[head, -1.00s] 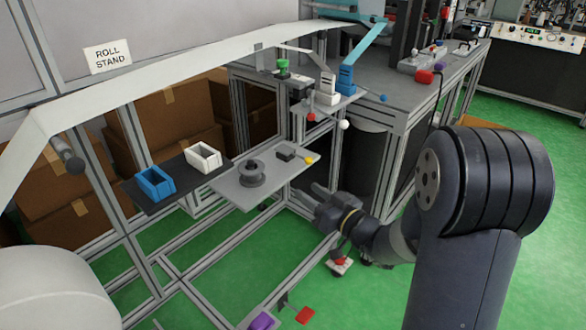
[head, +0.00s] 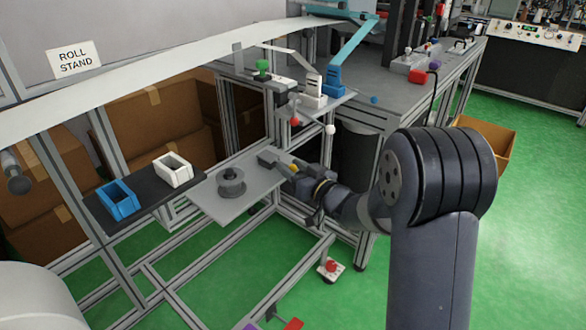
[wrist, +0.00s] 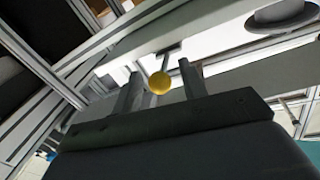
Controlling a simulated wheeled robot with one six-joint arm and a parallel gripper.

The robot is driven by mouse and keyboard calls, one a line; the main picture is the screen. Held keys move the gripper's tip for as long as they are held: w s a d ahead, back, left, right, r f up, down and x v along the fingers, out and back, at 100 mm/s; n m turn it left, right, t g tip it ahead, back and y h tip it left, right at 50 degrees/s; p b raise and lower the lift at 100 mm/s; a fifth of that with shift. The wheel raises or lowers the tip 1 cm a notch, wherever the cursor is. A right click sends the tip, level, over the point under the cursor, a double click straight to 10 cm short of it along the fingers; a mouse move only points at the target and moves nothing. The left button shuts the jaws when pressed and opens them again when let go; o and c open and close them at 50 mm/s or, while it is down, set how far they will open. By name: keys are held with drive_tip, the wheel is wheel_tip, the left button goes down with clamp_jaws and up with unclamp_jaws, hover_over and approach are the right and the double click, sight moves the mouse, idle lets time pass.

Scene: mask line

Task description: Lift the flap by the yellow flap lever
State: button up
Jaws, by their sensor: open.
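The yellow flap lever (wrist: 160,83) shows as a yellow ball on a short thin stem in the wrist view. In the head view only a small bit of yellow (head: 293,167) shows, partly hidden by my gripper. My gripper (wrist: 161,80) is open, one finger on either side of the ball in the picture; I cannot tell whether they touch it. In the head view my gripper (head: 288,171) is at the right end of the grey shelf (head: 240,202), close to the small dark block (head: 268,157) there. Which part is the flap is unclear.
A dark grey spool (head: 231,183) sits on the shelf. A blue bin (head: 118,200) and a white bin (head: 173,171) stand on the black shelf to the left. Above my gripper hang a red knob (head: 295,122) and a white knob (head: 330,130). Frame bars surround the shelf.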

drive_tip(key=shift+c, duration=0.4)
clamp_jaws()
drive_tip(key=shift+r+p, duration=0.15)
drive_tip(key=shift+p, duration=0.2)
